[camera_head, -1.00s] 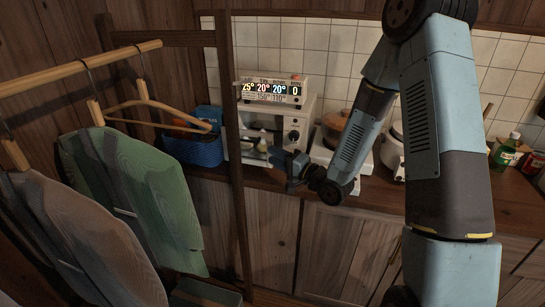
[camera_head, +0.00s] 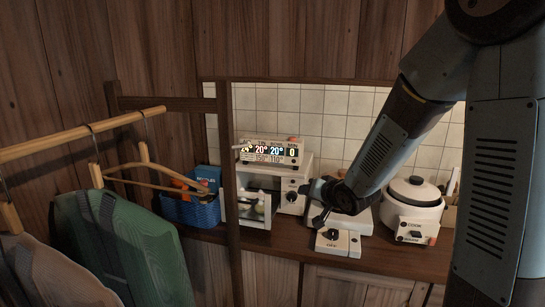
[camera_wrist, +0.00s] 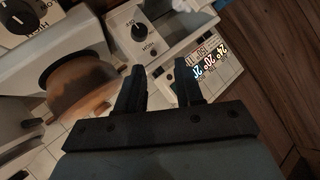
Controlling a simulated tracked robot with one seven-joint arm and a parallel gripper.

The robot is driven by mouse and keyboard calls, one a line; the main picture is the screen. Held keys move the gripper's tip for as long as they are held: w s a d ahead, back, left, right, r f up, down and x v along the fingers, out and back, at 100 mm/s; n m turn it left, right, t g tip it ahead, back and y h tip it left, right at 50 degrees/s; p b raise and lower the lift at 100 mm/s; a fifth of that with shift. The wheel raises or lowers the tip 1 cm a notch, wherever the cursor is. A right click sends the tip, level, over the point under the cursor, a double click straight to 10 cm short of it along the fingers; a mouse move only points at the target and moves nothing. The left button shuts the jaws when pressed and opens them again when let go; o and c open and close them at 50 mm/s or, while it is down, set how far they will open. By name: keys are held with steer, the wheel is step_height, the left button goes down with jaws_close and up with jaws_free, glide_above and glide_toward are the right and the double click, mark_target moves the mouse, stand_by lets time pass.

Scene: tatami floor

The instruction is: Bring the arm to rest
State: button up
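My gripper (camera_head: 318,205) hangs over the wooden counter (camera_head: 410,258) in the head view, just above a small white box with a knob (camera_head: 338,243). In the wrist view my gripper (camera_wrist: 160,78) has its two dark fingers apart with nothing between them. My arm is bent and reaches down from the upper right of the head view. Whether the fingertips touch anything below is hard to tell in the head view.
A white toaster oven (camera_head: 294,190) with an open front stands behind, with a display unit (camera_head: 270,153) on top. A white cooker (camera_head: 413,208) stands to the right. A blue basket (camera_head: 191,212), a wooden rack post (camera_head: 231,200) and hung clothes (camera_head: 125,250) are on the left.

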steer(key=s+d+r+g+h, duration=0.1)
steer(key=s+d+r+h, duration=0.3)
steer(key=s+d+r, duration=0.15)
steer(key=s+d+r+g, duration=0.1)
steer(key=s+d+r, duration=0.1)
steer(key=s, duration=0.6)
steer(key=s+d+r+n+g+h, duration=0.1)
steer(key=s+d+r+g, duration=0.1)
steer(key=s, duration=0.6)
steer(key=s+d+r+g, duration=0.2)
steer(key=s+r, duration=0.1)
steer(key=s, duration=0.5)
steer(key=shift+s+d+r+n, duration=0.3)
